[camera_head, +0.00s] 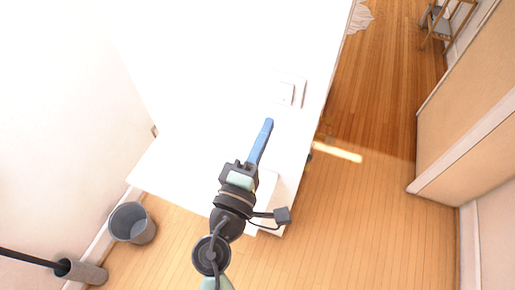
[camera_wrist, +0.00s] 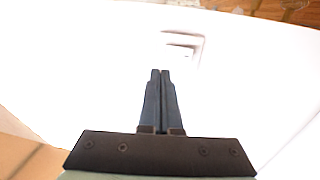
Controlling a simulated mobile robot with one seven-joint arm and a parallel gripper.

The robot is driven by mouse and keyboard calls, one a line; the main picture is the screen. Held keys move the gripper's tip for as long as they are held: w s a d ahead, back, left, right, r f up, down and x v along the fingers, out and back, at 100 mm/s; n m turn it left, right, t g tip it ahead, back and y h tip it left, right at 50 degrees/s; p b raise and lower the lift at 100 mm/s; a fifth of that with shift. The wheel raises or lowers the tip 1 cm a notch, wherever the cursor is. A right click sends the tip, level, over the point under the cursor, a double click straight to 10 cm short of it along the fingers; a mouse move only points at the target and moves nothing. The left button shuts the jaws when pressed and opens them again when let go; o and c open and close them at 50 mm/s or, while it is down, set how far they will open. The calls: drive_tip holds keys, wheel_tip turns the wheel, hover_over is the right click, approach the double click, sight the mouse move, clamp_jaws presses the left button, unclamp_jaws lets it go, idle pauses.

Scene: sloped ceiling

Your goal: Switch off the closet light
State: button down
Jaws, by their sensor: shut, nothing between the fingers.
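A white light switch (camera_head: 286,93) sits on a plate on the bright white wall surface (camera_head: 215,60). The switch (camera_wrist: 181,48) also shows in the wrist view, just beyond my fingertips. My gripper (camera_head: 268,122) is shut and empty, its blue fingers pointing toward the switch. In the wrist view the fingers of my gripper (camera_wrist: 160,72) lie together, a little below the switch in the picture. I cannot tell whether the tips touch the wall. The switch's exact rocker position is washed out by glare.
A grey bin (camera_head: 132,223) stands on the wood floor at lower left, near a grey cylinder (camera_head: 80,271) with a dark handle. A wooden stool (camera_head: 447,22) is at upper right.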

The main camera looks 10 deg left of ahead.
drive_tip(key=s, duration=0.2)
drive_tip(key=s+a, duration=0.1)
drive_tip(key=shift+s+r+b, duration=0.3)
drive_tip(key=shift+r+b, duration=0.05)
drive_tip(key=shift+s, duration=0.1)
drive_tip(key=w+d+r+m+t+h+b, duration=0.1)
drive_tip(key=w+d+r+m, duration=0.1)
drive_tip(key=r+m, duration=0.65)
drive_tip(key=w+d+r+m+t, duration=0.1)
drive_tip(key=w+d+r+m, duration=0.2)
drive_tip(key=r, duration=1)
drive_tip(key=s+r+m+t+y, duration=0.1)
drive_tip(key=s+r+t+y, duration=0.2)
drive_tip(key=r, duration=0.7)
drive_tip(key=s+a+r+m+t+y+b, duration=0.1)
drive_tip(key=s+r+m+t+y, duration=0.1)
drive_tip(key=s+r, duration=0.4)
wheel_tip(320, 180, up, 5)
drive_tip(key=shift+s+a+f+t+y, duration=0.3)
drive_tip(key=shift+t+y, duration=0.2)
drive_tip(key=shift+t, duration=0.3)
